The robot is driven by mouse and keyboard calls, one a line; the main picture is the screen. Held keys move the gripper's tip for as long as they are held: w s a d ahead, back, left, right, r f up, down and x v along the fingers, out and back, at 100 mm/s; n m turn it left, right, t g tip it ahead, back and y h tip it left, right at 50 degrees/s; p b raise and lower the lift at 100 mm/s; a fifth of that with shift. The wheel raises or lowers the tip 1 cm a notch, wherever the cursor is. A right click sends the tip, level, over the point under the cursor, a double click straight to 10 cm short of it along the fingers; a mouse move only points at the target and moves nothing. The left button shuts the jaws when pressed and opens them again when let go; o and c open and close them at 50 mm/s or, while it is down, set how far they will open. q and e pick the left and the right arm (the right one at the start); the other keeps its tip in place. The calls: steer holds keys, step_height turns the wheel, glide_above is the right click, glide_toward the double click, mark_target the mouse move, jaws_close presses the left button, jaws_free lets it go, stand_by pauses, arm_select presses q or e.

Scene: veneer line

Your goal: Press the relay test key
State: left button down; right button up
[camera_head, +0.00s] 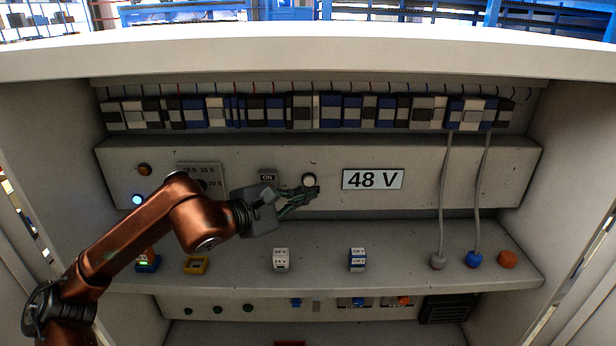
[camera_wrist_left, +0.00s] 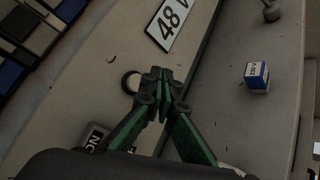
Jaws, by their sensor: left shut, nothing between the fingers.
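A round white button (camera_head: 309,179) with a dark ring sits on the cabinet's upright panel, between the ON label (camera_head: 268,177) and the 48 V plate (camera_head: 372,179). It seems to be the relay test key; I see no label naming it. My left gripper (camera_head: 314,190) is shut and empty, its green fingers just below and right of the button. In the left wrist view the button (camera_wrist_left: 132,82) shows beside the closed fingertips (camera_wrist_left: 162,78), partly hidden by them. I cannot tell whether they touch it. My right gripper is not in view.
A blue lamp (camera_head: 138,200) and a dark brown knob (camera_head: 145,169) are at the panel's left. Grey cables (camera_head: 442,200) hang at the right.

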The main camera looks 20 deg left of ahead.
mark_target(309, 181)
arm_select(q)
steer(key=shift+w+a+f, duration=0.1)
steer(key=shift+w+a, duration=0.1)
steer(key=shift+w, duration=0.95)
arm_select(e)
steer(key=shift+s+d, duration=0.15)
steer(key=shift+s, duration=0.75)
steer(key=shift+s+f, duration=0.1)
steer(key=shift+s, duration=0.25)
arm_select(q)
steer(key=shift+w+a, duration=0.1)
steer(key=shift+w, duration=0.2)
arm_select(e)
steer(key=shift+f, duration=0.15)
arm_select(q)
steer(key=shift+w+a, duration=0.15)
steer(key=shift+w, duration=0.4)
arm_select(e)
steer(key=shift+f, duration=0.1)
arm_select(q)
steer(key=shift+b, duration=0.3)
steer(key=shift+s+d+b, duration=0.2)
steer(key=shift+s+b, duration=0.4)
steer(key=shift+s, duration=0.2)
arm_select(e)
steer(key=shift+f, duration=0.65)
